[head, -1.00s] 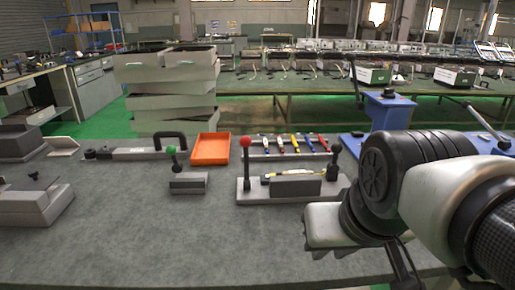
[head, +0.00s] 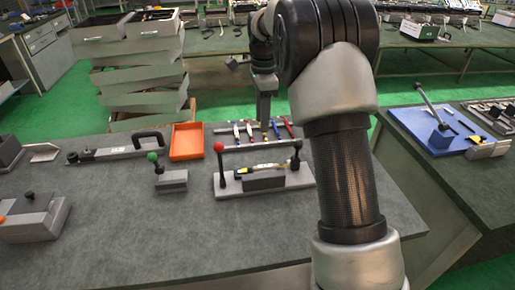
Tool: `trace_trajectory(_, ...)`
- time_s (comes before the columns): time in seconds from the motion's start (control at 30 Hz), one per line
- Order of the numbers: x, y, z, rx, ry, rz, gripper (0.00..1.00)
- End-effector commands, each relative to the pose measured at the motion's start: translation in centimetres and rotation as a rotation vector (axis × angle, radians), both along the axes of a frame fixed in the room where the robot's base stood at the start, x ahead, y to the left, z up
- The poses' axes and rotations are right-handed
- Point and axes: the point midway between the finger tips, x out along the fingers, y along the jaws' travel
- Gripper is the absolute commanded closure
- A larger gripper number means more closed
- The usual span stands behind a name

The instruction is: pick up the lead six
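Several slim coloured pieces, possibly the leads, lie side by side across a thin rail rack (head: 228,146) on the grey workbench. I make out a blue and white piece (head: 237,132), a blue piece (head: 275,132) and a red piece (head: 288,128). No number is readable, so I cannot tell which is lead six. My gripper (head: 264,118) points down over the rack, close to a yellow piece (head: 264,136). Whether it touches that piece is unclear. Its fingers are small and dark, and their opening cannot be made out.
An orange tray (head: 187,142) and a green-knobbed device (head: 173,182) are to the left. Stacked grey bins (head: 140,80) stand behind. The bench front is clear.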

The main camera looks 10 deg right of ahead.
Motion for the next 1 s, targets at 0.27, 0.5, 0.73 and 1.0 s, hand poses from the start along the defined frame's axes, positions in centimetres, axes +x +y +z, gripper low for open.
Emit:
trace_trajectory(0.27, 0.5, -0.1, -3.5, -0.002, 0.015, -0.041, 0.65)
trace_trajectory(0.5, 0.4, 0.0, -8.7, -0.001, 0.016, -0.039, 0.65)
trace_trajectory(0.73, 0.5, 0.0, -12.1, -0.001, 0.012, -0.038, 0.65)
trace_trajectory(1.0, 0.2, -0.2, -14.4, -0.001, 0.015, -0.040, 0.65)
